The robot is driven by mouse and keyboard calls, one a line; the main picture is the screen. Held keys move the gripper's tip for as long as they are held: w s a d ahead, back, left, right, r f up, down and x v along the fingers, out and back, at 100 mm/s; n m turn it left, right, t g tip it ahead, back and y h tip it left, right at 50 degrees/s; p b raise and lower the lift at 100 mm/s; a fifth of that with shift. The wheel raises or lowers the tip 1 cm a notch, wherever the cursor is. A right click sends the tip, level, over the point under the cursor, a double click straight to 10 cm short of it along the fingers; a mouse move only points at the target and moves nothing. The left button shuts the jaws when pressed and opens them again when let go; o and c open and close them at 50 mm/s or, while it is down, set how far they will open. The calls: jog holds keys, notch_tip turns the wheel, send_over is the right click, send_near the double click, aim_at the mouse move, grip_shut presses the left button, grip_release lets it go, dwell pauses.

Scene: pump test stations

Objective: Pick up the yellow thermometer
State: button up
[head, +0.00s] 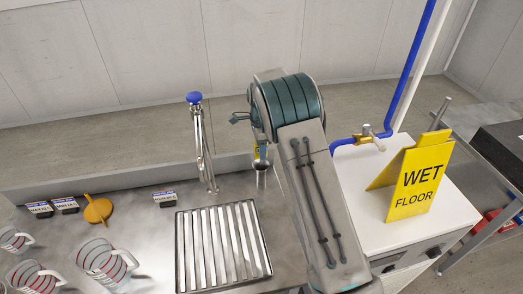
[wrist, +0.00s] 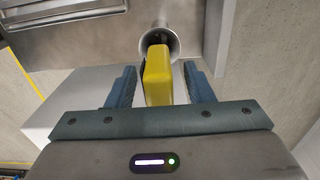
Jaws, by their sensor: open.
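The yellow thermometer (wrist: 158,76) is between the two blue-grey fingers of my gripper (wrist: 160,88) in the wrist view, with a gap on each side. Its far end sits in the mouth of a round metal holder (wrist: 172,40). My gripper is open around the thermometer. My arm hides most of the gripper in the head view.
A metal counter (head: 150,235) holds a drain grate (head: 222,246), a tap with a blue knob (head: 194,97), a yellow funnel-like item (head: 98,208) and several measuring jugs (head: 103,262). A yellow wet-floor sign (head: 421,180) stands on a white cabinet (head: 372,208) at right, near a blue pipe (head: 405,75).

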grip_shut()
jog(key=shift+r, duration=0.1)
